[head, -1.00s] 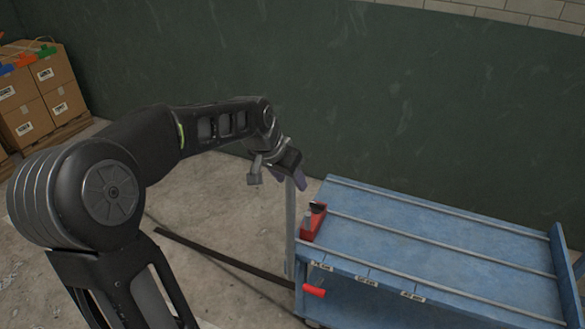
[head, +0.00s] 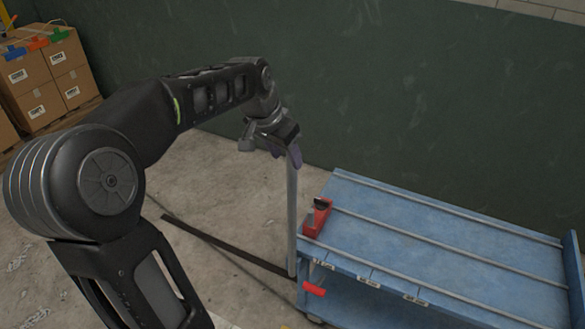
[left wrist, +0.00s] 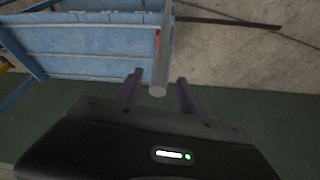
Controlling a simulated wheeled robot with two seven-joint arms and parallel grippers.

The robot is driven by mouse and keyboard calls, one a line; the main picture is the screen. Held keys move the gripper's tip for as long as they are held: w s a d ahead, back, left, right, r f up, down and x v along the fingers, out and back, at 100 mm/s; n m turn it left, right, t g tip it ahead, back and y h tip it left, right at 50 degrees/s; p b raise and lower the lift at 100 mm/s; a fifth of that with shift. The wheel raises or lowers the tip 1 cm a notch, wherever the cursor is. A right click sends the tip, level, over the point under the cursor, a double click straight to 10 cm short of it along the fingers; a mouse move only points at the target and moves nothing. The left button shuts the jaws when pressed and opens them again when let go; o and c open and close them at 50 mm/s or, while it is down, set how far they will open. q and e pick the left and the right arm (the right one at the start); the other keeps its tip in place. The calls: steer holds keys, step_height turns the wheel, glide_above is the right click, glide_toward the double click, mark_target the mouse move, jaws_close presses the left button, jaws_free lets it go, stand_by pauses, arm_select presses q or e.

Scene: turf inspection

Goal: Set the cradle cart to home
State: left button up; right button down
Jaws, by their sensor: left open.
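The blue cradle cart (head: 440,245) stands at the right in the head view, with rails along its top and small labels on its near edge. A red block-like fitting (head: 317,218) sits at its left end, and a red handle (head: 314,290) sticks out below the edge. A grey upright post (head: 292,215) rises at the cart's left end. My left gripper (head: 271,148) is open at the post's top. In the left wrist view the post's end (left wrist: 158,88) lies between the two separated fingers (left wrist: 158,92); contact cannot be told. My right gripper is not in view.
Cardboard boxes (head: 45,80) are stacked on a pallet at the far left, with coloured clips on top. A dark strip (head: 225,246) lies on the concrete floor, leading to the cart. A dark green wall (head: 400,100) stands close behind the cart.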

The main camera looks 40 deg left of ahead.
mark_target(292, 169)
arm_select(q)
steer(key=x, duration=0.6)
steer(key=shift+w+f+p, duration=0.2)
steer(key=shift+f+p, duration=0.15)
steer(key=shift+c, duration=0.4)
jaws_close()
stand_by(0.7)
